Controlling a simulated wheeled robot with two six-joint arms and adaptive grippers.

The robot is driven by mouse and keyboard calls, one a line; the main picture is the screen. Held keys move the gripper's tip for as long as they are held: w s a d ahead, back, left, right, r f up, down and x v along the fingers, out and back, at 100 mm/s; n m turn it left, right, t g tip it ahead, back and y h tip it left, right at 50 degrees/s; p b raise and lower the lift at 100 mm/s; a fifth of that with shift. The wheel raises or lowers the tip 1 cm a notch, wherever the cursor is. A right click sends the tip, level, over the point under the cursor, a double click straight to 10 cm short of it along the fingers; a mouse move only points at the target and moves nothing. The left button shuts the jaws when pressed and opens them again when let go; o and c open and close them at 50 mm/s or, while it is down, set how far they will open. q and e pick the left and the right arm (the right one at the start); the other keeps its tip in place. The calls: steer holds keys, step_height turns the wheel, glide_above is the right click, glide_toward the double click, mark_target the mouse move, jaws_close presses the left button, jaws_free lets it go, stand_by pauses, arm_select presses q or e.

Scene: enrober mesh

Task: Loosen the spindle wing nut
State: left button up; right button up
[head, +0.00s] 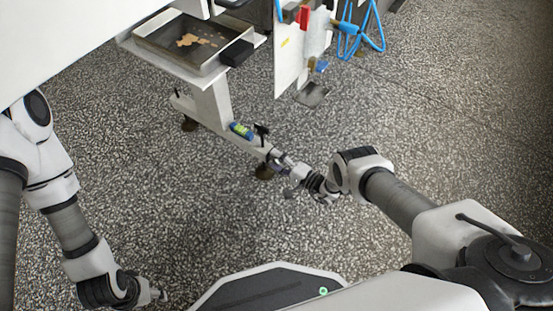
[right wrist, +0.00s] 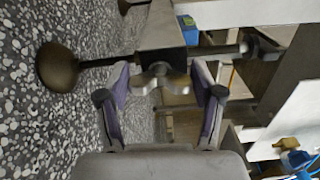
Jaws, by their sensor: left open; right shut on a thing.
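The metallic wing nut (right wrist: 160,80) sits against the spindle (right wrist: 98,63) in the right wrist view, just below the end of the machine's leg beam. My right gripper (right wrist: 161,82) is shut on it, one purple-padded finger at each side. In the head view my right gripper (head: 283,168) is at the front end of the beam (head: 218,112); the nut is too small to make out there. The spindle's dark round foot (right wrist: 57,68) is on the floor side, its black handle (right wrist: 265,46) on the other. My left gripper (head: 158,294) is open and empty, low at the left.
A blue and green object (head: 241,130) lies on the beam beside the spindle handle. Above stands a tray (head: 165,50) with brown residue.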

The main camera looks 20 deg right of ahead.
steer(key=shift+a+n, duration=0.1)
steer(key=shift+n, duration=0.5)
steer(key=o, duration=1.2)
steer(key=shift+c, duration=0.2)
steer(key=v, duration=1.2)
